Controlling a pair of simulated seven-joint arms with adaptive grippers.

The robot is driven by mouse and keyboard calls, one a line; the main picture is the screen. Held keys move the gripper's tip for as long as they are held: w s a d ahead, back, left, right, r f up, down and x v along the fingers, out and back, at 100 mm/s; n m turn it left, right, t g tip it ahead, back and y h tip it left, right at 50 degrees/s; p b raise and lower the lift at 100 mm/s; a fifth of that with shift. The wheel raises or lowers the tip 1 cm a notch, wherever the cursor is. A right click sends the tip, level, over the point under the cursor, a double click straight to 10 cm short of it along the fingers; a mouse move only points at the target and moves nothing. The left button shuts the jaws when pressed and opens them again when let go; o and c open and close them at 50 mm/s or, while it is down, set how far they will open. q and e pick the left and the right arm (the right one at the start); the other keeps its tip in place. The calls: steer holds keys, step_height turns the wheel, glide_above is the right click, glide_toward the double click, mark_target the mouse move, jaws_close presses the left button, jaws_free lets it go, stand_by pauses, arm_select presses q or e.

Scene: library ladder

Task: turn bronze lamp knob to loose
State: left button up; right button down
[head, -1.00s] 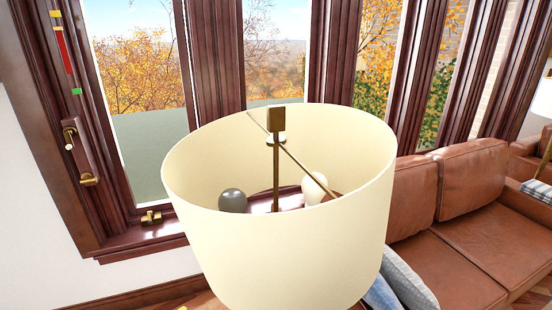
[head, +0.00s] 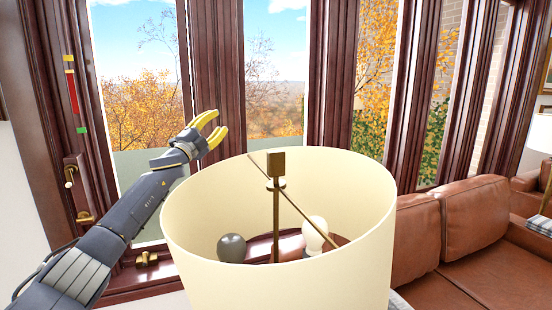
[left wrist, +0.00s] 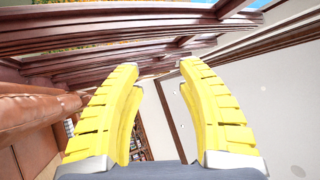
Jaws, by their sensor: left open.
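A lamp with a wide cream shade (head: 280,240) stands in the foreground of the head view. A square bronze knob (head: 276,163) tops the bronze post (head: 276,215) at the middle of the shade opening. A thin bronze rod slants across the opening. My left gripper (head: 221,121), with yellow fingers, is above and left of the knob, beyond the shade's far rim. It is open and empty, touching nothing. In the left wrist view the spread fingers (left wrist: 160,65) show, with neither lamp nor knob between them. My right gripper is not in view.
Inside the shade are a dark grey bulb (head: 232,248) and a white bulb (head: 315,234). Dark wooden window frames (head: 215,60) rise behind the lamp. A brown leather sofa (head: 480,240) stands at right. The air above the shade is clear.

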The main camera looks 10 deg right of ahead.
arm_select(q)
steer(key=s+d+r+m+g+h, duration=0.2)
steer(key=s+r+m+h, duration=0.15)
steer(key=r, duration=0.35)
steer(key=s+d+r+m+g+h, duration=0.2)
steer(key=s+d+r+m, duration=0.15)
steer(key=r, duration=0.25)
step_height(320, 180, up, 15)
steer(key=m+g+y, duration=0.7)
steer(key=m+g, duration=0.4)
steer(key=m, duration=0.9)
glide_above(273, 152)
steer(key=w+d, duration=0.3)
steer(key=shift+s+a+f+g+y, duration=1)
steer(key=shift+s+a+f+y, duration=0.95)
steer(key=shift+a+f+y, duration=3.4)
steer(key=d+f, duration=0.2)
steer(key=f, duration=0.3)
steer(key=w+d+f+h, duration=0.1)
steer(key=d+f, duration=0.2)
steer(key=f, duration=0.3)
steer(key=d+f+h, duration=0.1)
steer(key=d+f, duration=0.2)
steer(key=f, duration=0.3)
steer(key=shift+w+d+f+m, duration=0.15)
steer(key=shift+f+m, duration=0.1)
steer(key=shift+m, duration=0.05)
steer(key=shift+o, duration=0.3)
